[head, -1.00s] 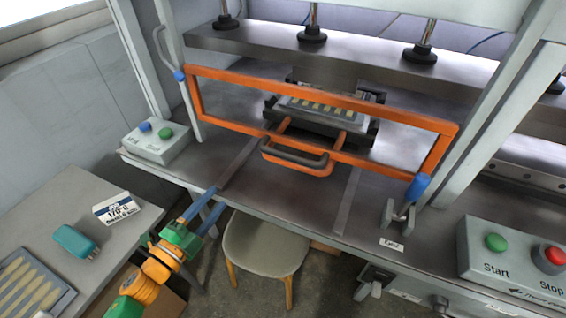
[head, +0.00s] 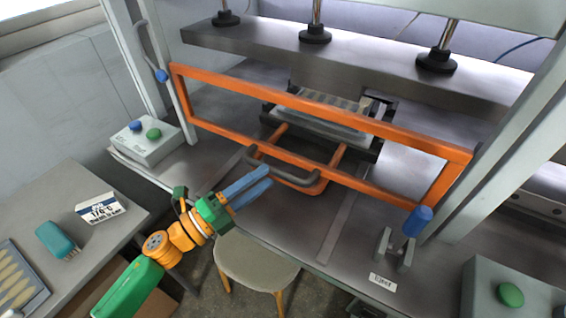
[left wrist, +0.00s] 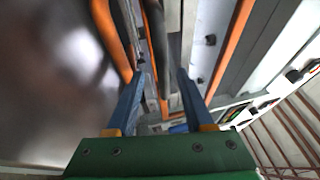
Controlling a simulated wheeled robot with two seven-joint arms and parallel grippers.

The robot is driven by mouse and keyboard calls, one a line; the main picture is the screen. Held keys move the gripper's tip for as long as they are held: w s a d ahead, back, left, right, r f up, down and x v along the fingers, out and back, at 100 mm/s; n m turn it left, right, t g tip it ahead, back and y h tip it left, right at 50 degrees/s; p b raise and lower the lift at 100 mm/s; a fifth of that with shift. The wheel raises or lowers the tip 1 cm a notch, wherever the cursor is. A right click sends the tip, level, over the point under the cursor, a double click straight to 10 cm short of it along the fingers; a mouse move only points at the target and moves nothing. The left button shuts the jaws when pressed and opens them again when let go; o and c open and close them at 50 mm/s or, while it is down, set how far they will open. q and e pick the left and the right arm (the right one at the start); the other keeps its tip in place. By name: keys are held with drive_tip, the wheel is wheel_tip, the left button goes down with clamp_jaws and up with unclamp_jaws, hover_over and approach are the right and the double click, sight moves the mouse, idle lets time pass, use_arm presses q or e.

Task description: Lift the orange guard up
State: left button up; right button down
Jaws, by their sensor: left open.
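The orange guard (head: 300,104) is a rectangular frame across the front of the press, low in front of the press bed. A dark grey handle (head: 285,172) sticks out at its front, by an orange loop. My left gripper (head: 268,178) is open, with its two blue fingers pointing at the handle's left part. In the left wrist view the fingers (left wrist: 160,85) are spread, with dark and orange bars beyond and between them. I cannot tell whether they touch the handle. My right gripper is not in view.
A control box with blue and green buttons (head: 146,142) stands left of the guard. A blue-tipped lever (head: 417,222) stands at the right. A stool (head: 256,262) is below the table edge. A side table (head: 90,185) at left holds a teal brush and a card.

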sight(272, 168)
use_arm(q)
drive_tip(key=x, duration=0.3)
drive_tip(key=shift+w+d+r+p, duration=0.1)
drive_tip(key=shift+r+p, duration=0.25)
drive_tip(key=shift+w+d+f, duration=0.1)
drive_tip(key=shift+w+d, duration=0.1)
drive_tip(key=shift+d, duration=0.05)
drive_tip(key=shift+a, duration=0.1)
clamp_jaws()
idle(0.8)
